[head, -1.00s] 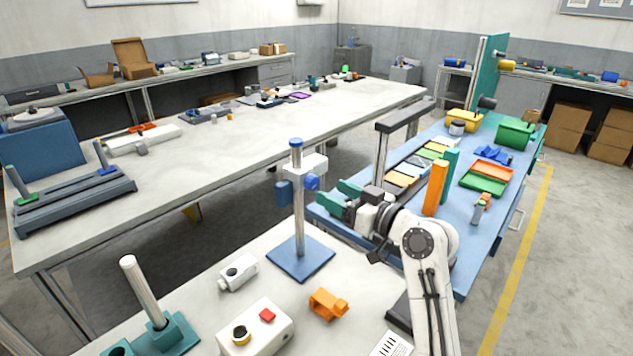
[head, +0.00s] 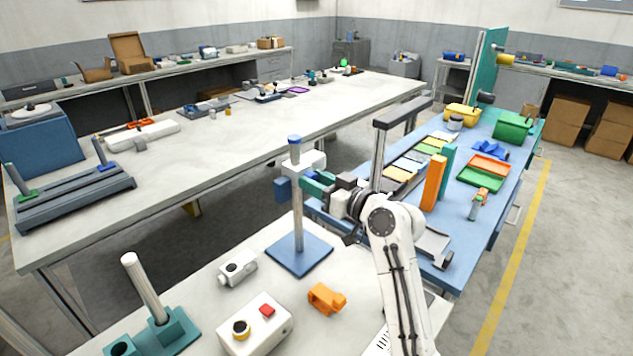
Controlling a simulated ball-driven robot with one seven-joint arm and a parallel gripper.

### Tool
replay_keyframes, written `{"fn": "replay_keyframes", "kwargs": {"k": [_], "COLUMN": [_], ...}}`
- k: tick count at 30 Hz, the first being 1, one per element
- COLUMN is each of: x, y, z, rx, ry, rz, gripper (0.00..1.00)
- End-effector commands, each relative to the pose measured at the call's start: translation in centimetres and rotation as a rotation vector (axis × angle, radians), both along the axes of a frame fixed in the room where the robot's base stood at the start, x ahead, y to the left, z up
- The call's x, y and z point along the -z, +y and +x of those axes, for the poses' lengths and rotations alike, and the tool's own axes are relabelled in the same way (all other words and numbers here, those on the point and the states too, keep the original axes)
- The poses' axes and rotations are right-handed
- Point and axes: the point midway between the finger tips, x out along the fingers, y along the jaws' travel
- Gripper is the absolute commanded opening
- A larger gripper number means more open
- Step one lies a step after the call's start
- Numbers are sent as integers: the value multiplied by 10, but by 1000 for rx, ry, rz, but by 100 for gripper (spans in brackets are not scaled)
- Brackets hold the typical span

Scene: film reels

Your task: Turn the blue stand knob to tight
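The stand has a square blue base (head: 300,257), an upright grey post (head: 298,215) with a blue cap (head: 295,139), and a white clamp block (head: 312,160) near the top. A blue block (head: 283,189) sits on the clamp's left side. My gripper (head: 308,186) has its green fingers at the right side of the clamp, where the blue knob was visible before. The fingers now hide the knob. I cannot tell whether they are open around it or shut on it.
On the near bench stand a white fixture (head: 238,267), an orange part (head: 326,298), a white box (head: 257,325) with a red button, and a teal holder (head: 170,330) with a slanted rod. The blue bench (head: 465,222) behind my arm carries trays and an orange upright block (head: 433,182).

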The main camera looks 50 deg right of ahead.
Motion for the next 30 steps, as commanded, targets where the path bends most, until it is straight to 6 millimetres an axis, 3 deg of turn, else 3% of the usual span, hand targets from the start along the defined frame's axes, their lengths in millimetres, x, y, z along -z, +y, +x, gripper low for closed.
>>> {"fn": "replay_keyframes", "kwargs": {"k": [10,20,30], "x": [0,-1,-2], "y": [0,0,-1], "z": [0,0,0], "rx": [0,0,0], "ry": [0,2,10], "rz": [0,55,299], "gripper": [5,5,5]}}
